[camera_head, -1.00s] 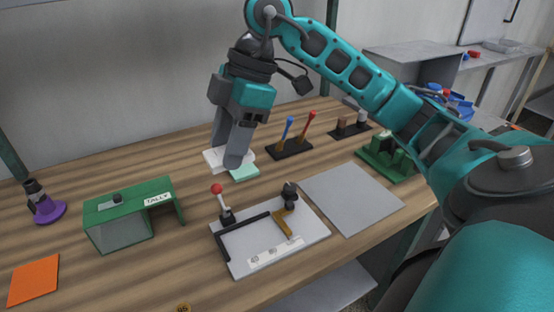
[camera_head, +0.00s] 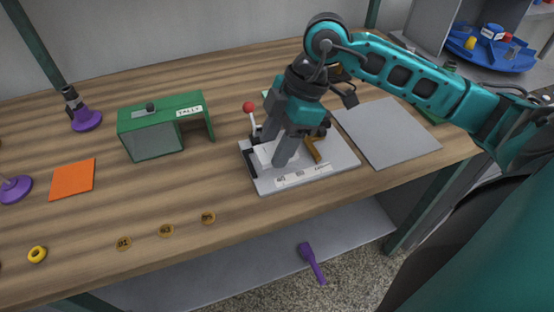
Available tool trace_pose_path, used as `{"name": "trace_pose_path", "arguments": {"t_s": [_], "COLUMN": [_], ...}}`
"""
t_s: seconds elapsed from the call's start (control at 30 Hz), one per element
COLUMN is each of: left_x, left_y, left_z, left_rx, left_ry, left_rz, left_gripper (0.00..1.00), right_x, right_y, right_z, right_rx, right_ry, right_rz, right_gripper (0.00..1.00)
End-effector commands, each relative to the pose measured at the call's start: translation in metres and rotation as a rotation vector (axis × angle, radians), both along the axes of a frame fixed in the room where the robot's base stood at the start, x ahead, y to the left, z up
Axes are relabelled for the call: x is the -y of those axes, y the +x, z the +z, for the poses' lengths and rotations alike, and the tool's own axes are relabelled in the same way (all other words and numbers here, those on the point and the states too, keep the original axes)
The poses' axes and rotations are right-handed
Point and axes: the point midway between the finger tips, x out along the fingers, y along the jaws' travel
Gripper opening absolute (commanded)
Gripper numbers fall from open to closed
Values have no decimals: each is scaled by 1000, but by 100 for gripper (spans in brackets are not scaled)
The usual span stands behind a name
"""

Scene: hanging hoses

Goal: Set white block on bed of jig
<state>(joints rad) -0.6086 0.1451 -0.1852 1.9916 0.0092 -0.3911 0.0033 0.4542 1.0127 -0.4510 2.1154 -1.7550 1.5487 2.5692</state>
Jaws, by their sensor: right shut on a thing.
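The jig is a pale grey plate (camera_head: 337,159) with dark stop bars, a brown-yellow bracket (camera_head: 314,150) and a red-knobbed lever (camera_head: 249,108). My right gripper (camera_head: 273,158) is over the jig's left part, pointing down, shut on the white block (camera_head: 263,153). The block is at or just above the bed, near the dark corner bars. I cannot tell whether it touches the bed. The fingers and hand hide part of the block and of the jig's middle. My left gripper is not in view.
A green box labelled TALLY (camera_head: 160,122) stands left of the jig. A grey sheet (camera_head: 388,132) lies to its right. An orange square (camera_head: 73,179) and purple-based stands (camera_head: 87,120) are farther left. Numbered discs (camera_head: 167,230) lie near the front edge.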

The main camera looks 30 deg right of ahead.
Motion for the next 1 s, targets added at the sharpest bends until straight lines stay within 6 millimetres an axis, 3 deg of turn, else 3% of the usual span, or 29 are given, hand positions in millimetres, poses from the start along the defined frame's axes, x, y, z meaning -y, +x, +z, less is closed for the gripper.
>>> {"name": "trace_pose_path", "arguments": {"t_s": [0.37,0.77,0.8,1.0], "left_x": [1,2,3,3], "left_y": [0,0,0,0], "left_z": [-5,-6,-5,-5], "left_rx": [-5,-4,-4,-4], "left_ry": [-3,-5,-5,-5], "left_rz": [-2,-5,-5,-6], "left_gripper": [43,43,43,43], "right_x": [0,0,0,0], "right_y": [0,0,0,0], "right_z": [-44,-49,-49,-48], "right_rx": [-3,0,0,0], "right_ry": [1,1,0,0], "right_rz": [-1,0,0,0], "right_gripper": [23,23,55,74]}}
